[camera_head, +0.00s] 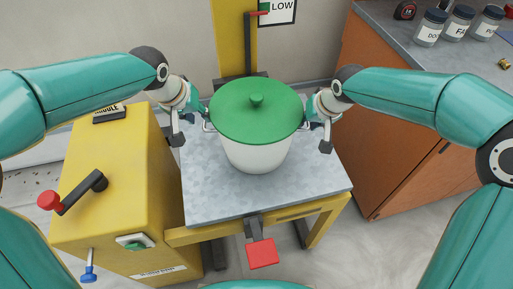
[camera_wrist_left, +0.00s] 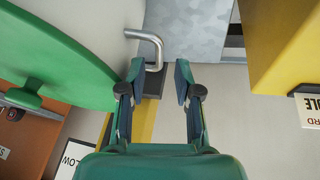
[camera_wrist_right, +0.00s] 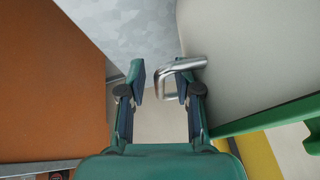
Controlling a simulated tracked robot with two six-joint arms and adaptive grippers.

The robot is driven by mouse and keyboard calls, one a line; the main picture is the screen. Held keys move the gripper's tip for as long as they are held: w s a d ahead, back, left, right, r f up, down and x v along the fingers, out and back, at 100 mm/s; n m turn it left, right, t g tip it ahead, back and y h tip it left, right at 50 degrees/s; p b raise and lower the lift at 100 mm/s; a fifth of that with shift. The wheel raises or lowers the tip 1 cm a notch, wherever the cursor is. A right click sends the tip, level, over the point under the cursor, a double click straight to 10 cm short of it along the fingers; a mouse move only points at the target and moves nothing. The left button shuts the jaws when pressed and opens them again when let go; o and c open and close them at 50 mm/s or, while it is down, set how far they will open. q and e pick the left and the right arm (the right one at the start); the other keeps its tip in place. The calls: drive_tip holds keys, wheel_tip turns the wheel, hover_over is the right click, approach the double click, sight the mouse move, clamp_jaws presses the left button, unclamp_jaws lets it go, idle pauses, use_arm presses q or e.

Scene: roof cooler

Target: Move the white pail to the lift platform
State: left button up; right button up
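The white pail (camera_head: 257,155) with a green lid (camera_head: 250,112) and a knob stands upright on the grey metal lift platform (camera_head: 320,184), towards its back half. My left gripper (camera_head: 191,130) is at the pail's left side; in the left wrist view its fingers are apart, with the metal side handle (camera_wrist_left: 154,46) showing between them, nearer the left finger. My right gripper (camera_head: 316,131) is at the right side; in the right wrist view its fingers are apart, with the other handle (camera_wrist_right: 180,68) between them. The pail's far side is hidden.
A yellow cabinet (camera_head: 110,175) with a red-knobbed crank (camera_head: 75,192) stands left of the platform. A red pedal (camera_head: 262,253) sits at its front. An orange cabinet (camera_head: 395,140) with several jars (camera_head: 457,22) on its grey top stands right. The platform's front is clear.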

drive_tip(key=shift+r, duration=0.1)
drive_tip(key=shift+s+r, duration=0.1)
drive_tip(key=shift+r, duration=0.15)
use_arm(q)
drive_tip(key=v, duration=0.2)
drive_tip(key=shift+s+a+r, duration=0.1)
drive_tip(key=shift+r, duration=0.15)
use_arm(e)
drive_tip(key=v, duration=1.1)
drive_tip(key=shift+d, duration=0.1)
